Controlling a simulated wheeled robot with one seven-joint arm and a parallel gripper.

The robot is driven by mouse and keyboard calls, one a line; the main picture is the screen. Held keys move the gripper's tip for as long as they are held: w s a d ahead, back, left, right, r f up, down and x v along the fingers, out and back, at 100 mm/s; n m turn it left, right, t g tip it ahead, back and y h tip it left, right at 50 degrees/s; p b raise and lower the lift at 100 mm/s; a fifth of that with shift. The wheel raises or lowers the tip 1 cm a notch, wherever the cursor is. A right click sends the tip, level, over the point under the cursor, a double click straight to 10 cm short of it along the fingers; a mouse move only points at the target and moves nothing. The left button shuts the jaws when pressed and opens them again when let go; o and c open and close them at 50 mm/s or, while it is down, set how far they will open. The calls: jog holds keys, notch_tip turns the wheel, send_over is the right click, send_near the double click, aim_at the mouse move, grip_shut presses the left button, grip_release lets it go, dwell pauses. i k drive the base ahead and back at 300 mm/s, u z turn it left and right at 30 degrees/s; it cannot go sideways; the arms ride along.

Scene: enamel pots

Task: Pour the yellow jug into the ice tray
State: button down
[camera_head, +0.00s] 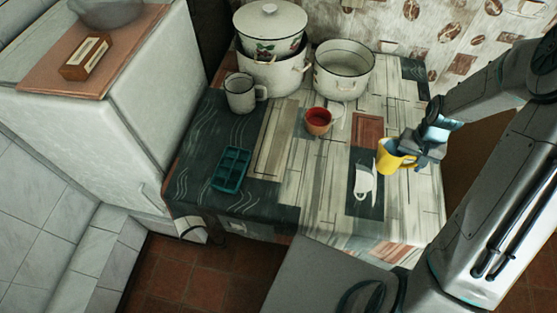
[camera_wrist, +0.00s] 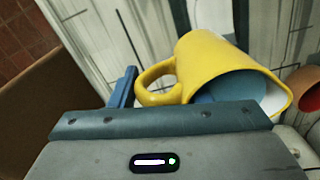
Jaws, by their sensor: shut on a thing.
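The yellow jug (camera_head: 393,158) is in my gripper (camera_head: 410,148) on the right side of the table. In the wrist view the yellow jug (camera_wrist: 215,65) is close up, its handle toward my gripper's fingers (camera_wrist: 128,85) and its mouth toward the lower right. Blue-grey shows inside its mouth; I cannot tell whether that is contents or its inner wall. My gripper is shut on the jug; the exact contact is partly hidden. The teal ice tray (camera_head: 231,169) lies on the dark left part of the table, well left of the jug. Its compartments face up.
A white mug (camera_head: 241,93) stands behind the tray. A red cup (camera_head: 318,121) stands between tray and jug. Enamel pots (camera_head: 344,70) stand at the back. A white cabinet (camera_head: 150,110) borders the table at left.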

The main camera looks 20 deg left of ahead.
aim_at(229, 173)
jog(key=z, duration=0.25)
jog(key=k, duration=0.9)
jog(key=u, duration=1.85)
